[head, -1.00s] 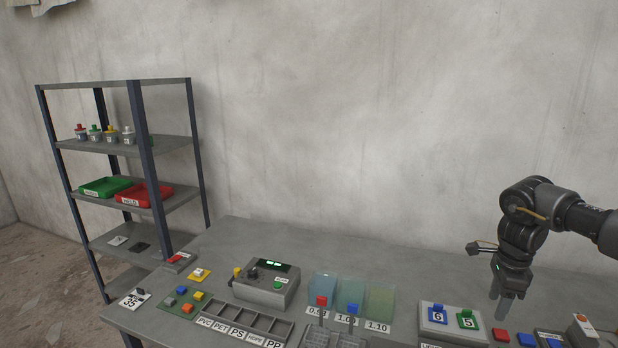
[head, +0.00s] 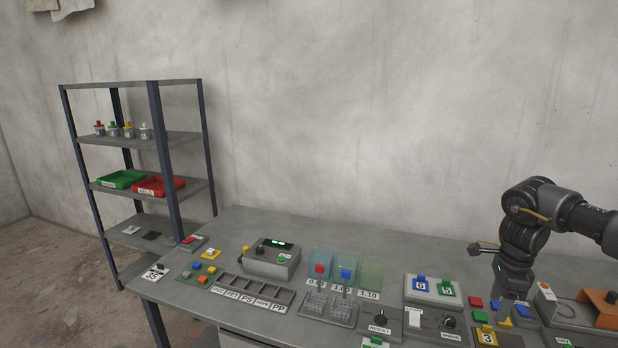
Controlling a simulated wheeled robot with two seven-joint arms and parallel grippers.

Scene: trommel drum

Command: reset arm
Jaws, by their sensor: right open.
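My right arm comes in from the right edge. Its gripper (head: 503,290) points down over the right part of the grey bench (head: 236,228). It is open, and I see nothing held in it. Small red, blue and yellow blocks lie close around its fingertips in the picture; I cannot tell whether it touches any of them. My left gripper is not in view.
A shelf rack (head: 140,138) stands at the left with a green tray (head: 121,179) and a red tray (head: 158,186). On the bench are a control box (head: 270,262), a sorting tray (head: 252,290), tinted panels (head: 370,275), and blocks marked 6 (head: 421,287) and 5 (head: 446,289).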

